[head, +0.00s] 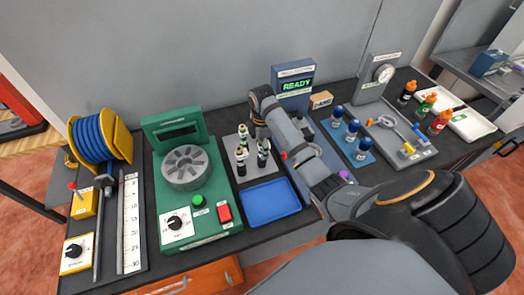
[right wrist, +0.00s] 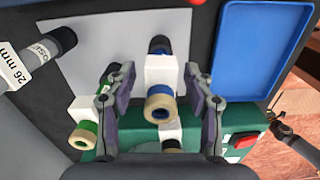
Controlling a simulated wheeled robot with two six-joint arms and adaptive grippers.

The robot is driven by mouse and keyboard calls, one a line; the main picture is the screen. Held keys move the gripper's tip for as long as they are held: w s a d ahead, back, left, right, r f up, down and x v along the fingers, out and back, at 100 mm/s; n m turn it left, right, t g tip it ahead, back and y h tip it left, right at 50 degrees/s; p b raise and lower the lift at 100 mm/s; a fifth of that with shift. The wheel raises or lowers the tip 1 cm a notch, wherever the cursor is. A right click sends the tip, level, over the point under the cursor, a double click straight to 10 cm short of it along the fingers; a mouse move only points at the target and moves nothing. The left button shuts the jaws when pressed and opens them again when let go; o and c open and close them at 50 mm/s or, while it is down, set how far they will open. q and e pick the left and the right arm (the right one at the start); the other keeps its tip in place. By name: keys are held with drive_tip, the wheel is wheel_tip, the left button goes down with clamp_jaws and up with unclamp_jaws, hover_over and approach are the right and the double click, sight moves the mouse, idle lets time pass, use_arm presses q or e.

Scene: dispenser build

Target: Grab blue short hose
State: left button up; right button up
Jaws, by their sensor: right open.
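The blue short hose (right wrist: 159,110) appears to be the upright piece with a white label, a tan end and a blue band, between the fingers in the right wrist view. My right gripper (right wrist: 159,72) is open, one finger on each side of this piece. I cannot tell whether either finger touches it. In the head view my right gripper (head: 261,132) is over the grey plate (head: 232,147), among the upright pieces, and partly hides them. A green-banded piece (right wrist: 84,130) stands left of the fingers. A black-banded piece (right wrist: 171,137) is close by. My left gripper is not in view.
A blue tray (head: 271,203) lies in front of the grey plate. A green machine (head: 185,222) stands to its left. Blue-capped bottles (head: 352,130) stand to the right.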

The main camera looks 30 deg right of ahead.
drive_tip(key=shift+c, duration=0.3)
clamp_jaws()
drive_tip(key=shift+r, duration=0.1)
drive_tip(key=shift+r, duration=0.2)
wheel_tip(320, 180, up, 2)
drive_tip(key=shift+w+r+b, duration=0.1)
drive_tip(key=shift+r+b, duration=0.05)
drive_tip(key=shift+b, duration=0.2)
drive_tip(key=s+r+p, duration=0.7)
drive_tip(key=s+r, duration=0.3)
drive_tip(key=s, duration=0.4)
drive_tip(key=shift+a, duration=0.15)
